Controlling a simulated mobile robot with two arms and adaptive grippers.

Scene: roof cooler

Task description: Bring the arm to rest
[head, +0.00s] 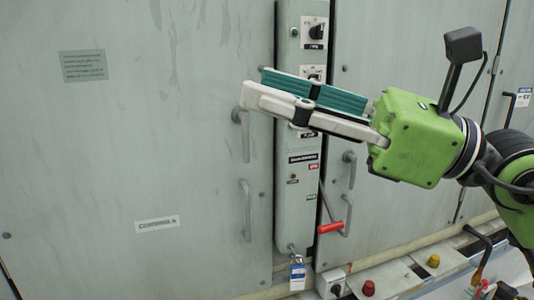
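My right gripper (256,86) reaches in from the right in front of the grey-green cabinet (150,190). It has a green body and pale fingers with teal strips and dark bands. The fingers point left and overlap in the picture, so any gap between them is hard to judge. I see nothing clearly held in them. They hide part of the narrow control column (296,215) behind. My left gripper is not in view.
The column carries a rotary switch (315,32) and a padlock with a blue tag (297,273). A red-handled lever (331,228) and door handles (246,210) stick out nearby. A red knob (369,288) and a yellow knob (433,261) sit low in front.

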